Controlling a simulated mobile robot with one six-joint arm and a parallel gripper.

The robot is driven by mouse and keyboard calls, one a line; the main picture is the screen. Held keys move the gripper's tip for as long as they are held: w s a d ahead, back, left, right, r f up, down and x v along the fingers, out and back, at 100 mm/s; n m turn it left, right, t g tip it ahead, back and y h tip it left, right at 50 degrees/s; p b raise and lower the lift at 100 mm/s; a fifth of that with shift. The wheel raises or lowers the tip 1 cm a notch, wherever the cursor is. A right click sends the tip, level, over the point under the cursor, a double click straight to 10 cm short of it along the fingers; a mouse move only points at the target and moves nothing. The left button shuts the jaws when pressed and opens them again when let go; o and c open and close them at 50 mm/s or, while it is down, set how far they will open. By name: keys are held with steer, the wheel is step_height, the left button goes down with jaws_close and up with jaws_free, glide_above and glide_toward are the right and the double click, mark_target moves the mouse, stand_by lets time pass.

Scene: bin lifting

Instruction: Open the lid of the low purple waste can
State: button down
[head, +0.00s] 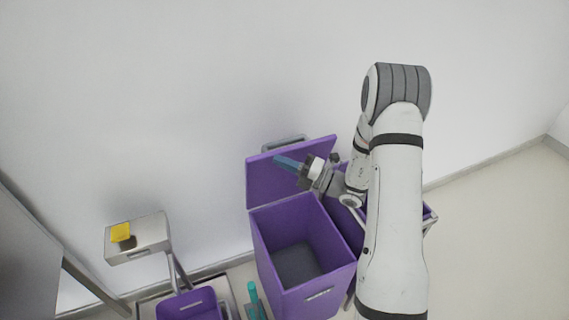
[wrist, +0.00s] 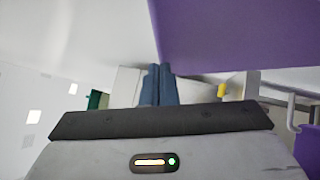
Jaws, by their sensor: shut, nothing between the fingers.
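A purple waste can (head: 325,292) stands against the wall, its inside visible down to a dark floor. Its purple lid (head: 268,188) stands raised, roughly upright, at the can's back edge. My gripper (head: 276,159) is shut and empty, with its blue fingers in front of the upper part of the lid. In the wrist view the fingers (wrist: 156,84) are together, and a purple panel, apparently the lid (wrist: 240,35), fills the upper right beside them. I cannot tell whether the fingers touch the lid.
Another purple bin (head: 430,214) is partly hidden behind my arm on the right. At left are a grey box (head: 150,232) with a yellow item (head: 121,232) on it, a low purple bin (head: 190,306) and a teal object (head: 256,300). The floor at right is clear.

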steer(key=shift+m+h, duration=0.8)
steer(key=shift+m, duration=0.1)
steer(key=w+r+p, duration=0.1)
steer(key=w+p, duration=0.1)
steer(key=w+a+p, duration=0.1)
steer(key=w+p, duration=0.1)
steer(key=w+a+r+p, duration=0.1)
steer(key=w+p, duration=0.1)
steer(key=shift+w+a+r, duration=0.1)
steer(key=shift+w+r, duration=0.2)
steer(key=shift+w, duration=0.05)
steer(key=shift+w+a+f+g, duration=0.1)
steer(key=shift+w+f+g, duration=0.05)
steer(key=shift+w+g, duration=0.15)
steer(key=shift+s, duration=0.1)
